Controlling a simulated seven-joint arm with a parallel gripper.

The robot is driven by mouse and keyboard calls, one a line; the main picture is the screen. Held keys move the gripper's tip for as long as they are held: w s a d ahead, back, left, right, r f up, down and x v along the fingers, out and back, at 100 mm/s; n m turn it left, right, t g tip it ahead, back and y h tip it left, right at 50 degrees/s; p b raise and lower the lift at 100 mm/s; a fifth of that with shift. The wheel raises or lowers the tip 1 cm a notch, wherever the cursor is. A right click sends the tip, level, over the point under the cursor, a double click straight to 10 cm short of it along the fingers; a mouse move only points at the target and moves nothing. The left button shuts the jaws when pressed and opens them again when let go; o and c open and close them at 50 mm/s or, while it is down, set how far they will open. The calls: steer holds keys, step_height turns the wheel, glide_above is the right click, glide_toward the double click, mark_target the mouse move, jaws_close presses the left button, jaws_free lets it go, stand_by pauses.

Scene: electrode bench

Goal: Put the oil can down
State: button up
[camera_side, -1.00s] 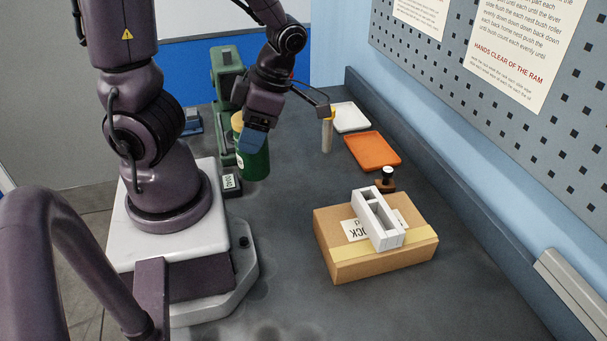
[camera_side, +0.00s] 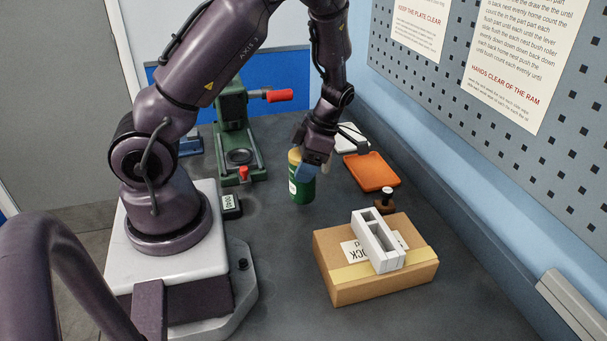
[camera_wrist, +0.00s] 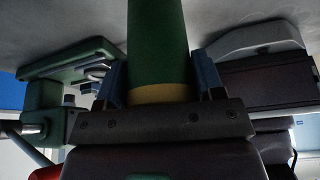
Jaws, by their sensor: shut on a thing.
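The oil can (camera_side: 301,190) is a green cylinder with a yellow band at its top and a pale label. My gripper (camera_side: 306,172) is shut on its upper part, with blue fingers on either side. The can looks upright, near the middle of the bench, left of the orange tray. I cannot tell for sure whether its base touches the bench. In the wrist view the can (camera_wrist: 157,45) stands between the two blue fingers of my gripper (camera_wrist: 160,82), its yellow band close to the palm.
A green press (camera_side: 238,135) with a red handle stands at the back left. An orange tray (camera_side: 371,171) and a white tray (camera_side: 352,134) lie right. A cardboard box (camera_side: 385,282) with a grey slotted block (camera_side: 377,241) is in front. Bench left of the box is clear.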

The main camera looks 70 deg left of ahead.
mark_target(300, 193)
steer(key=shift+f, duration=1.6)
steer(key=shift+f, duration=0.2)
steer(key=o, duration=1.2)
steer(key=shift+r, duration=0.1)
